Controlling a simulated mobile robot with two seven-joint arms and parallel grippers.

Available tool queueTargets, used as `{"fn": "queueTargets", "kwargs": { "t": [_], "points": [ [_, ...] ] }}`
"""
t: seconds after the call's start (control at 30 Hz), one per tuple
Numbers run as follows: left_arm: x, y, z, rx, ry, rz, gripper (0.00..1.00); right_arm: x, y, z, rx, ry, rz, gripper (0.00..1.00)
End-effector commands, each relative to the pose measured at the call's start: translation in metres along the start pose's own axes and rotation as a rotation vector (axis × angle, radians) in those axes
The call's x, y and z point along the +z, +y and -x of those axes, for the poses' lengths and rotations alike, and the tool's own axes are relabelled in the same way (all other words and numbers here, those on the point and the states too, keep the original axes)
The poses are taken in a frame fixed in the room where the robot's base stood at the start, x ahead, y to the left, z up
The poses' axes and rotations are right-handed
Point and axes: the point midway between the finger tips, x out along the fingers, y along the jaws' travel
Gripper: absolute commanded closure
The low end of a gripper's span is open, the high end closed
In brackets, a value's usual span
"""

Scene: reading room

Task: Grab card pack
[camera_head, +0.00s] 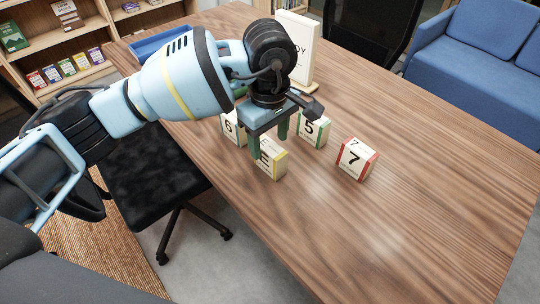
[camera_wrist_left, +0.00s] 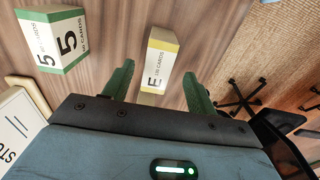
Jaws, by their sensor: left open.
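Several card packs stand on the wooden table. A yellow-edged pack marked E (camera_head: 270,161) is at the front, under my left gripper. A green-edged pack marked 5 (camera_head: 313,130) stands behind it, a red-edged pack marked 7 (camera_head: 356,160) to its right, and a pack marked 6 (camera_head: 231,129) to its left, partly hidden by my arm. My left gripper (camera_head: 268,136) is open and points down. In the left wrist view, the E pack (camera_wrist_left: 159,62) lies between and beyond the two green fingers (camera_wrist_left: 158,88), with no visible contact. My right gripper is not in view.
A white sign (camera_head: 297,42) stands on the table behind my gripper, and a blue tray (camera_head: 160,43) lies at the far left. A black chair (camera_head: 150,165) stands by the table's left edge. The table's right half (camera_head: 440,150) is clear.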

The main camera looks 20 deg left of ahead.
Motion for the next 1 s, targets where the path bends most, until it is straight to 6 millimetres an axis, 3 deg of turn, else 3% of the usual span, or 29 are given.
{"fn": "queueTargets", "kwargs": {
  "t": [0.17,0.5,0.73,1.0],
  "points": [
    [0.000,0.000,-0.009,-0.003,-0.002,0.001,0.43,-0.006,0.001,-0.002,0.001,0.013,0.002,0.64],
    [-0.001,0.003,-0.050,-0.001,-0.003,0.000,0.43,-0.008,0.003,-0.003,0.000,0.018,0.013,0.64],
    [-0.001,0.003,-0.051,0.000,-0.001,0.000,0.43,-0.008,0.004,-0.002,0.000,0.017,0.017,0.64],
    [-0.001,0.003,-0.051,0.000,-0.001,0.000,0.78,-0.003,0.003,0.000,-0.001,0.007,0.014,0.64]
  ]
}}
